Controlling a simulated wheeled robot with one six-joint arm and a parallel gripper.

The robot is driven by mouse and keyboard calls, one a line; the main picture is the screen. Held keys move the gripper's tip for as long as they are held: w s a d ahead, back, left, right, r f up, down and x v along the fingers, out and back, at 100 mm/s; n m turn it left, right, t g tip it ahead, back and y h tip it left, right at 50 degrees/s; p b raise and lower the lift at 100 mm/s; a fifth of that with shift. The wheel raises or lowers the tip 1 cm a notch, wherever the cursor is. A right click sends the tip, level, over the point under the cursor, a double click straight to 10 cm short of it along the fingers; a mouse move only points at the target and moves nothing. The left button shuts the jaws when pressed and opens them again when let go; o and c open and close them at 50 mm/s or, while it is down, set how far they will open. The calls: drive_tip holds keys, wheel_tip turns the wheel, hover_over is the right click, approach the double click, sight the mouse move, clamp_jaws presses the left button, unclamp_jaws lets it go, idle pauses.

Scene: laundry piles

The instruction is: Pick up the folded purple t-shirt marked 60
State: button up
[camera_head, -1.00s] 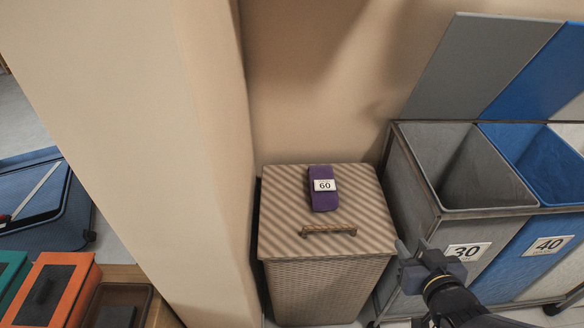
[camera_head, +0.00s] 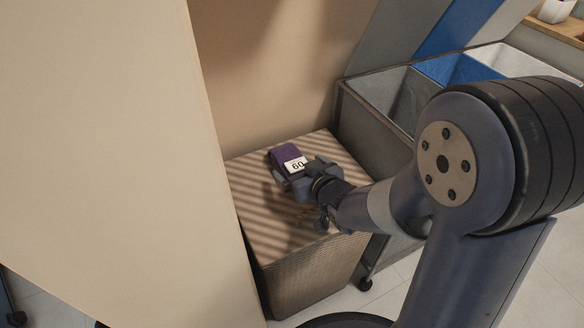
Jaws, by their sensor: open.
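The folded purple t-shirt (camera_head: 283,154) lies on the lid of the wicker hamper (camera_head: 251,208). Its white tag marked 60 faces up and shows near its front end. My gripper (camera_head: 297,177) is open at the near end of the shirt, just over the lid, coming in from the right. One finger shows at the left of the shirt's front end, and the other side is close to the tag's right edge. I cannot tell whether the fingers touch the cloth. Part of the shirt's near end and the lid's handle are hidden by my gripper and wrist.
The wall pillar (camera_head: 110,130) stands close to the hamper's left side. The sorting cart (camera_head: 357,125) with grey and blue bins stands right against the hamper's right side. The wall is behind the hamper. Free floor (camera_head: 390,283) shows at the front right.

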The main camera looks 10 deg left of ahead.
drive_tip(key=shift+w+a+f, duration=0.1)
drive_tip(key=shift+w+a, duration=0.15)
drive_tip(key=shift+w, duration=0.1)
drive_tip(key=shift+c, duration=0.2)
drive_tip(key=c, duration=1.1)
